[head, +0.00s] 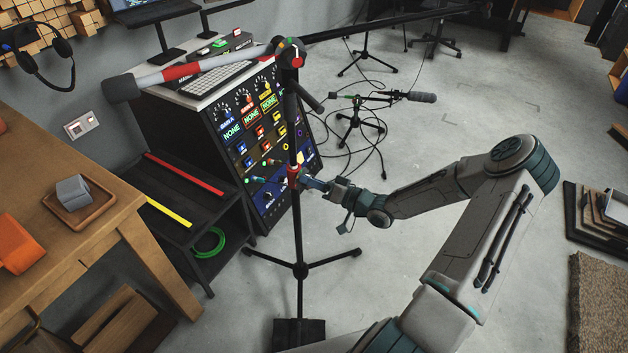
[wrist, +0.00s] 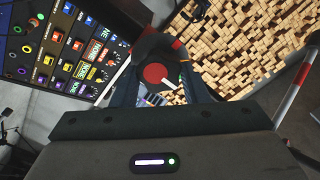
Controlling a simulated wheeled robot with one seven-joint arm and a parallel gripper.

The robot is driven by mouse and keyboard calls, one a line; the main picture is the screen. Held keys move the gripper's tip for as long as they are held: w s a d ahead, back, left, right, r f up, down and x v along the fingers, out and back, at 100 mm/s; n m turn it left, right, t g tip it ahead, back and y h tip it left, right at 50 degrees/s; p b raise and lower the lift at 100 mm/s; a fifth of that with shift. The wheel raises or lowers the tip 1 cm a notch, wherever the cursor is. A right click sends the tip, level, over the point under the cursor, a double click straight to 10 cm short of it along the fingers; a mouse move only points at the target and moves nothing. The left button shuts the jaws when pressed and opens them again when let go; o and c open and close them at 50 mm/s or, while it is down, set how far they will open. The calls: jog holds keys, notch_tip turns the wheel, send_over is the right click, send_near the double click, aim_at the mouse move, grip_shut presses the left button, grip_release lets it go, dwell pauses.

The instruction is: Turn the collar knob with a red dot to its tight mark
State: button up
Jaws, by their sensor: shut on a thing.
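In the wrist view the collar knob (wrist: 140,57) is a dark round knob with a red dot at its centre and a pale line running from the dot. My gripper (wrist: 155,80) is shut on the knob, one finger on each side. A small red patch shows just beyond the knob's upper right edge; I cannot tell whether it is a mark. In the head view my gripper (head: 312,184) is at the red collar (head: 293,172) on the upright pole of a black stand (head: 299,232). The knob is too small to make out there.
A boom (head: 190,70) with red and white bands and a grey end crosses above the stand. A panel rack (head: 245,125) stands close behind, left of the pole. A wooden table (head: 100,235) is at left. The stand's legs spread over the floor; floor to the right is mostly clear.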

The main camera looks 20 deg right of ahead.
jog(key=shift+f, duration=0.1)
dwell(0.3)
jog(key=o, duration=1)
jog(key=shift+c, duration=0.2)
jog(key=v, duration=1.4)
jog(key=shift+p, duration=0.3)
